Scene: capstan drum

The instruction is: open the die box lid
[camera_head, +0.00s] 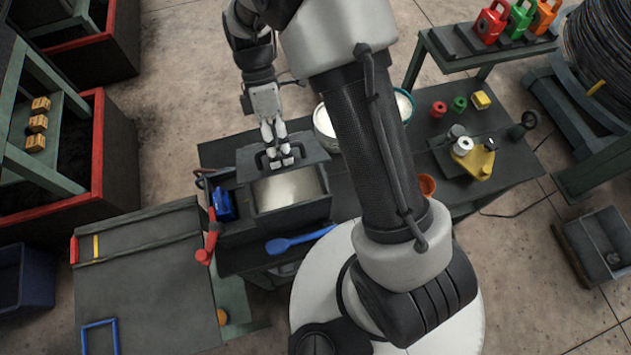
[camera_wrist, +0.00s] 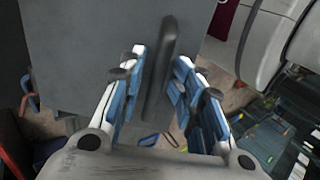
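The die box (camera_head: 292,218) is a dark box on the workbench, its opening showing a pale interior. Its dark grey lid (camera_head: 312,150) stands raised at the far side of the opening; how far it is tilted is hard to tell. In the wrist view, the lid (camera_wrist: 85,50) is a flat grey panel with a dark bar handle (camera_wrist: 157,85). My gripper (camera_head: 275,157) is at the lid. In the wrist view, the blue-padded fingers of my gripper (camera_wrist: 160,60) are apart on either side of the handle, with gaps visible.
A blue spoon-like tool (camera_head: 300,240) lies in front of the box. A red-handled tool (camera_head: 208,240) and a blue item (camera_head: 224,204) are at its left. A white bucket (camera_head: 325,122) stands behind right. A yellow device (camera_head: 474,160) sits on the right bench.

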